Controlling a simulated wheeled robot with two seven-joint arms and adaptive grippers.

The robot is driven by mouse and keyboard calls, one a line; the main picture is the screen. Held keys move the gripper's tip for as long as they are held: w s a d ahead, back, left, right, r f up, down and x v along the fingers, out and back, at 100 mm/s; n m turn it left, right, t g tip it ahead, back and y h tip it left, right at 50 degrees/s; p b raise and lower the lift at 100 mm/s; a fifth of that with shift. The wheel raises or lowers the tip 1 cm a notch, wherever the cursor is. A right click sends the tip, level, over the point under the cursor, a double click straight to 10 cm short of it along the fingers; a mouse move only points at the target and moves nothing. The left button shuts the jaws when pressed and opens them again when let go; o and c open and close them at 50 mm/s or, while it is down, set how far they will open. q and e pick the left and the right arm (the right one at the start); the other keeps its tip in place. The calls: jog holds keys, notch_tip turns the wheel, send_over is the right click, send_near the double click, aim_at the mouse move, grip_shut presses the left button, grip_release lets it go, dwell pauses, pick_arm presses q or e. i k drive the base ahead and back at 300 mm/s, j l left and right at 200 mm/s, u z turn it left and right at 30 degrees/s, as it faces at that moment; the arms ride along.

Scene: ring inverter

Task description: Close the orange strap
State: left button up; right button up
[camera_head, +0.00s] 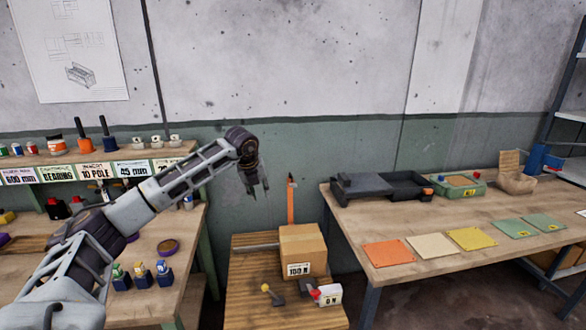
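The orange strap (291,203) stands upright as a narrow strip behind a cardboard-coloured block (303,250) labelled "100 N". The block hides the strap's lower end. My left gripper (258,190) hangs fingers-down to the left of the strap, at about the height of its upper half in the picture. Its two fingertips look apart, with nothing between them. It does not appear to touch the strap. My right gripper is not in view.
The block stands on a low wooden bench (248,295), with a grey bar (255,247) beside it. A yellow-knobbed lever (272,294) and a white "0 N" block (328,295) are in front. Tables with parts stand left and right (400,220).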

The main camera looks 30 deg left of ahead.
aim_at(291, 184)
jog(key=i+j, duration=0.2)
jog(key=i, duration=0.2)
jog(key=i+j, duration=0.15)
jog(key=i, duration=0.25)
jog(key=i+j, duration=0.2)
jog(key=i, duration=0.2)
